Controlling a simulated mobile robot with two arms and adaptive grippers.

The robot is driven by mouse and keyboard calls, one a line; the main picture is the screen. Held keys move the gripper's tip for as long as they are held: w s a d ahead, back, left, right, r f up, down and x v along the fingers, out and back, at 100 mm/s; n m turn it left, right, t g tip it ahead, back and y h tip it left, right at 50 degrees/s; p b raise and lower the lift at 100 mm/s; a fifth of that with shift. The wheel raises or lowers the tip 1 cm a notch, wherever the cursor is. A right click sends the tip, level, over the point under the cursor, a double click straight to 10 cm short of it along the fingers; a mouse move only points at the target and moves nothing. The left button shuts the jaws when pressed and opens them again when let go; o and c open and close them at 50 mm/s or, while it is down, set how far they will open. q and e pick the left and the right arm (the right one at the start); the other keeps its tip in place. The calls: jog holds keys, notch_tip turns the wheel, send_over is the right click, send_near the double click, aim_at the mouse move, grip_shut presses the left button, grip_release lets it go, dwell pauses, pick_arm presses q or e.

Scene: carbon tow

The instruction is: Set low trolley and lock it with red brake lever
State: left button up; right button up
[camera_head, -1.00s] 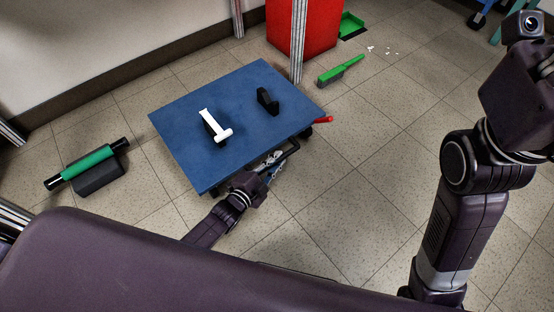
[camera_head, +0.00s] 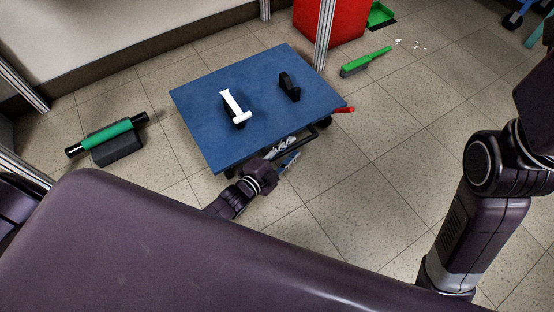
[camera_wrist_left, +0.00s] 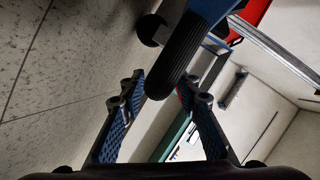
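The low trolley (camera_head: 215,125) has a flat blue deck and stands on the tiled floor in the middle of the head view. A red brake lever (camera_head: 345,109) sticks out at its right corner. A dark bar handle (camera_head: 312,138) runs along its near edge. My left gripper (camera_head: 288,157) is at that near edge, low beside the bar. In the left wrist view my left gripper (camera_wrist_left: 163,102) has its blue-padded fingers apart, with a black ribbed rounded part (camera_wrist_left: 178,55) beyond or between the tips; contact cannot be told. My right arm shows at the right, its gripper out of frame.
On the deck are a white T-shaped piece (camera_head: 235,107) and a black block (camera_head: 289,87). A green roller on a dark block (camera_head: 115,142) lies left. A red bin (camera_head: 342,20), a metal post (camera_head: 324,38) and a green brush (camera_head: 365,62) are behind. Floor at right is clear.

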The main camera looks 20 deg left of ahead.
pick_arm(q)
jog(key=v, duration=1)
jog(key=shift+s, duration=0.15)
